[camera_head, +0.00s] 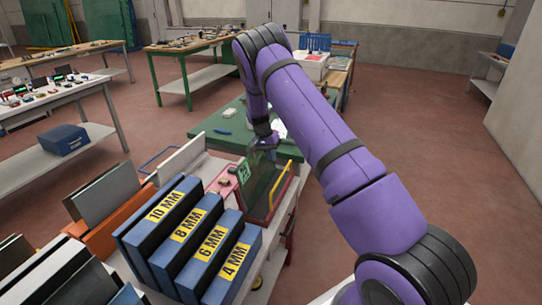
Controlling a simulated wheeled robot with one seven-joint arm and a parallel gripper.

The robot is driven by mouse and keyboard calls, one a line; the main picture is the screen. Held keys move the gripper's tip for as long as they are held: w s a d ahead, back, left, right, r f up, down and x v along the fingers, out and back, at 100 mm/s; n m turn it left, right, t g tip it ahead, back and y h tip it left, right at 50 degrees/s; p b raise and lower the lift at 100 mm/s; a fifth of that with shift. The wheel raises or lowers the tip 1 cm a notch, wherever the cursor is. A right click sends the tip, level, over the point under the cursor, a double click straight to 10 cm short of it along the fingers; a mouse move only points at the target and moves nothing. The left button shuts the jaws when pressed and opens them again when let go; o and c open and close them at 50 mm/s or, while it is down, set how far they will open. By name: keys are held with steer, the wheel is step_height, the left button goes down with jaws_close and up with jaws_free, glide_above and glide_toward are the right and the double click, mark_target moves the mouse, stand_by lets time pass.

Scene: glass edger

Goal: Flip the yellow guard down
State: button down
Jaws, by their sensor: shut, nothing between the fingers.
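The yellow guard (280,186) shows as a thin yellow bar frame at the right side of a small machine near the middle of the view. It stands up at a tilt beside a dark, see-through panel (261,185). My purple arm comes in from the lower right and reaches past the guard. My gripper (264,142) is small and dark at the end of the arm, just above and behind the panel. It is shut and empty. I cannot tell whether it touches the panel or the guard.
Blue boxes labelled 10 MM, 8 MM, 6 MM and 4 MM (233,268) stand in front of the machine on the left. A green-topped table (219,126) is behind it. Other workbenches (50,100) stand at the left and back. The floor (450,130) at the right is clear.

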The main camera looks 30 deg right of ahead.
steer(key=x, duration=0.7)
steer(key=shift+d, duration=0.15)
